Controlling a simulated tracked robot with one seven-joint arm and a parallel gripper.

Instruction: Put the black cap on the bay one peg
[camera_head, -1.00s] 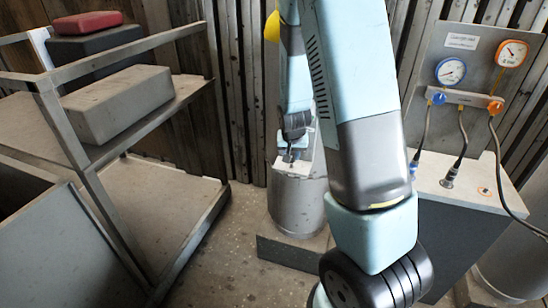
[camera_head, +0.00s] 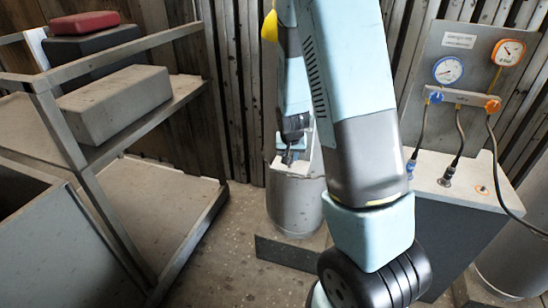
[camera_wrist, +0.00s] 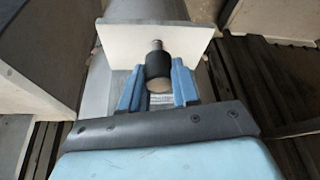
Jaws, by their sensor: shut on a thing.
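The black cap (camera_wrist: 158,64) sits between the blue fingers of my gripper (camera_wrist: 158,88), which is shut on it in the wrist view. A short metal peg (camera_wrist: 157,45) shows just beyond the cap, in line with it, in front of a pale plate (camera_wrist: 150,38). The cap and peg look touching or overlapping, but I cannot tell how far the cap is over the peg. In the head view my gripper (camera_head: 291,156) is small and dark at the pale top of a grey cylindrical housing (camera_head: 295,203); the cap is too small to make out there.
A metal shelf rack (camera_head: 180,100) with a grey box (camera_head: 116,104), a dark case and a red case stands on the left. A gauge panel (camera_head: 480,65) with hoses rises above a bench (camera_head: 455,190) on the right.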

